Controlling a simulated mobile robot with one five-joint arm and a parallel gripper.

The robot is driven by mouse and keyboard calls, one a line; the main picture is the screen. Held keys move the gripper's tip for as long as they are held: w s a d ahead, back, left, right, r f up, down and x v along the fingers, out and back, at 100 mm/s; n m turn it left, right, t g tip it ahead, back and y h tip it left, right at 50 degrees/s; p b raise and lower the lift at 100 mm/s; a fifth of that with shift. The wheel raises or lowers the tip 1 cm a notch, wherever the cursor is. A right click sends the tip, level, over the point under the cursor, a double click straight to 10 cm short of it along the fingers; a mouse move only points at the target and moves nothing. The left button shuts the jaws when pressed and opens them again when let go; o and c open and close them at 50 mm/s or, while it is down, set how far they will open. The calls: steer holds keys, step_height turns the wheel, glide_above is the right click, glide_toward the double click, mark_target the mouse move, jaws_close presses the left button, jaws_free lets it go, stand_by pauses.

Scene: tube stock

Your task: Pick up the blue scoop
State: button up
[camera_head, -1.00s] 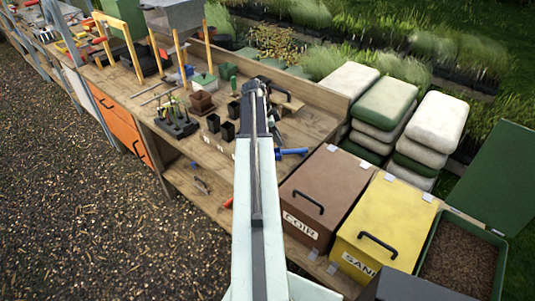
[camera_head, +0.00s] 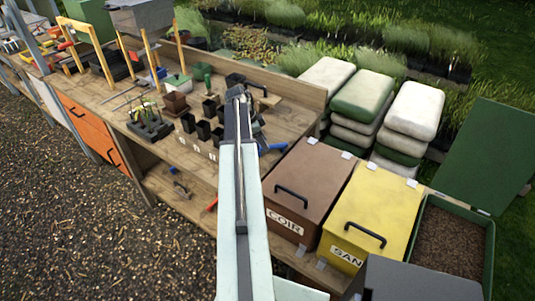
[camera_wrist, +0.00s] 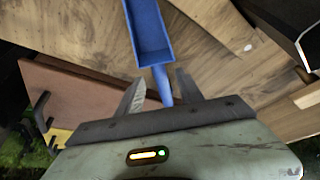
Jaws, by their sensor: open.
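The blue scoop (camera_wrist: 151,32) lies on the wooden bench top in the wrist view. Its tray points to the top of the picture and its handle points back towards my gripper (camera_wrist: 159,84). The two fingers are apart, with the end of the handle showing between them and a gap on either side. I cannot tell how far above the handle the fingers are. In the head view part of the scoop (camera_head: 272,148) shows just right of my arm, near the bench's right end; my arm hides the rest.
A brown coir bin (camera_head: 312,185) and a yellow sand bin (camera_head: 375,210) stand right of the bench. Several black pots (camera_head: 203,129) and a dark tray of seedlings (camera_head: 150,128) stand left of my arm. A raised wooden board (camera_head: 300,88) edges the bench's back.

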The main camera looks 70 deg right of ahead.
steer(key=shift+b+x, duration=0.45)
steer(key=shift+x, duration=0.75)
steer(key=shift+r, duration=0.15)
jaws_close()
steer(key=shift+r, duration=0.1)
